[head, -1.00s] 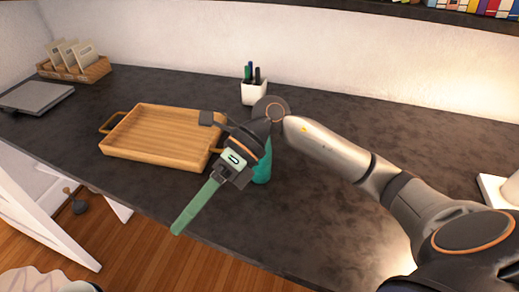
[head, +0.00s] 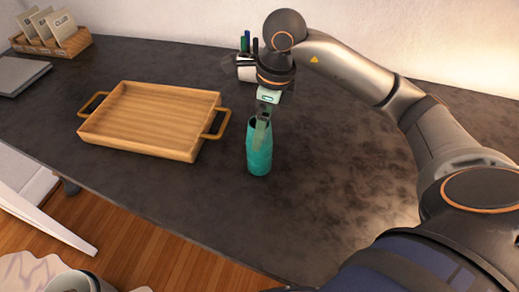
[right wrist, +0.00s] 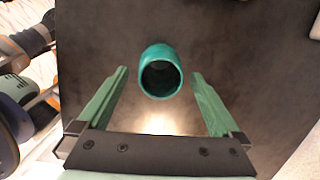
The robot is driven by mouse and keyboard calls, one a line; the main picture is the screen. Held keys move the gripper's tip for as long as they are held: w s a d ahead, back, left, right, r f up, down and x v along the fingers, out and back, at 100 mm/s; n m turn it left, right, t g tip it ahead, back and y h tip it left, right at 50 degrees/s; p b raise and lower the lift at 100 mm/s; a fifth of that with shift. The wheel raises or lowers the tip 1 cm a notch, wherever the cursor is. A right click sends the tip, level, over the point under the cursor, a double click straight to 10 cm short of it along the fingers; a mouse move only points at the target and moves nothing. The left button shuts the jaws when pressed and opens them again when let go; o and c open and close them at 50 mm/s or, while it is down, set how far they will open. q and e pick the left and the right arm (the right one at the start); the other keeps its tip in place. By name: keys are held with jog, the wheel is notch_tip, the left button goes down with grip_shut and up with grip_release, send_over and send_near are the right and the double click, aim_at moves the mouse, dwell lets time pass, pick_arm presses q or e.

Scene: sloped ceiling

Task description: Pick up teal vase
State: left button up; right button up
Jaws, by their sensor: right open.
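The teal vase (head: 259,150) stands upright on the dark countertop, right of the wooden tray. My right gripper (head: 262,117) is at the vase's top in the head view, pointing down. In the right wrist view, the vase's open mouth (right wrist: 161,77) shows between and slightly beyond the two green fingers of my right gripper (right wrist: 157,85). The fingers are spread wide, with a gap on each side of the vase, and hold nothing. My left gripper is not in view.
A wooden tray (head: 150,120) with two handles lies left of the vase. A white pen cup (head: 246,68) stands behind, partly hidden by my arm. A basket of cards (head: 50,40) is at the far left. The countertop right of the vase is clear.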

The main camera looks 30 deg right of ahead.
aim_at(260, 163)
jog(key=shift+w+a+f, duration=0.15)
jog(key=shift+f, duration=1.4)
jog(key=shift+w+a+f, duration=0.1)
jog(key=shift+w+f, duration=0.05)
jog(key=shift+f, duration=1.35)
jog(key=shift+r, duration=0.1)
jog(key=c, duration=1.5)
